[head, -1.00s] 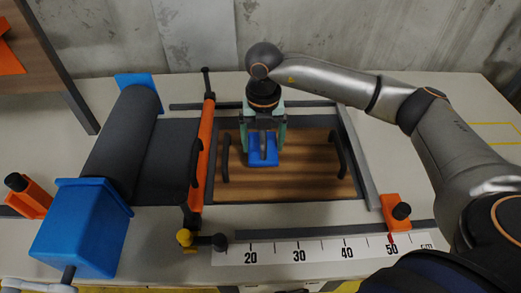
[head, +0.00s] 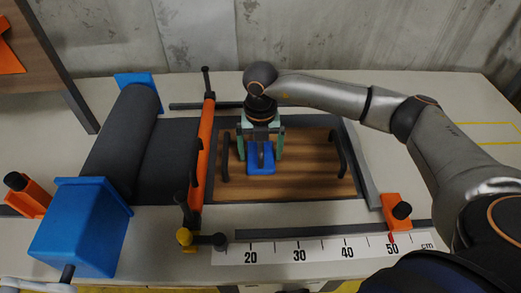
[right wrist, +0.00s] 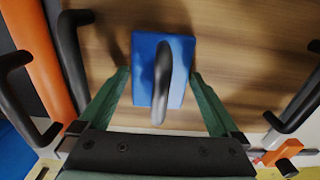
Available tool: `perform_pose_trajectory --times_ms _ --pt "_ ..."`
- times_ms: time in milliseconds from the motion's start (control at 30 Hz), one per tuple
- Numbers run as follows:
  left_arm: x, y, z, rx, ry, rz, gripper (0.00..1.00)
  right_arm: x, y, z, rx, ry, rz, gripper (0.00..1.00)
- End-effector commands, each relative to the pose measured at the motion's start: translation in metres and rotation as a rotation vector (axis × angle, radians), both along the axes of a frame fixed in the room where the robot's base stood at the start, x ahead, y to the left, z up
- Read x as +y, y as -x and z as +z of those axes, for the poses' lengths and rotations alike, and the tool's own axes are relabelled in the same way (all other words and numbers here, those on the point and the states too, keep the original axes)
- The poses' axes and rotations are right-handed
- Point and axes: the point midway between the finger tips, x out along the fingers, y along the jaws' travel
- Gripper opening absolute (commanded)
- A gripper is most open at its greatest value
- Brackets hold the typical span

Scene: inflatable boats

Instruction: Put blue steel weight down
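The blue steel weight (head: 261,160) is a small blue block with a dark grey arched handle on top. It is over the wood-grain board (head: 310,175), towards its left half. My right gripper (head: 261,152) comes down from above, its green fingers on opposite sides of the weight. In the right wrist view the weight (right wrist: 145,75) sits between the fingertips (right wrist: 160,72), with its handle pointing towards the camera. Whether its underside touches the board I cannot tell. My left gripper is not in view.
Black handles (head: 223,157) stand at both sides of the board. An orange bar (head: 202,150) and a dark roller (head: 122,135) with blue ends are to the left. A ruler strip (head: 320,250) and an orange clamp (head: 397,212) are in front. The board's right part is clear.

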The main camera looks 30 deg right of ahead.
Motion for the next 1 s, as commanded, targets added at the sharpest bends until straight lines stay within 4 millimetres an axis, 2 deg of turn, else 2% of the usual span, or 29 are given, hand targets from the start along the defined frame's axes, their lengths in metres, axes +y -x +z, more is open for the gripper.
perform_pose_trajectory --times_ms 233,367,800,1000 --pt "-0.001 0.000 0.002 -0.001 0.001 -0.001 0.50 0.000 0.000 0.001 0.000 0.000 0.000 1.00" --pt "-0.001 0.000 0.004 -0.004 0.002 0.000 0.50 0.000 -0.001 0.011 -0.001 0.000 -0.001 1.00" --pt "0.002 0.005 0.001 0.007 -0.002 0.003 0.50 0.000 -0.001 0.099 -0.004 0.000 0.000 1.00" --pt "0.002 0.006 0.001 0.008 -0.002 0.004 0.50 0.000 0.000 0.120 0.000 -0.001 -0.001 1.00"
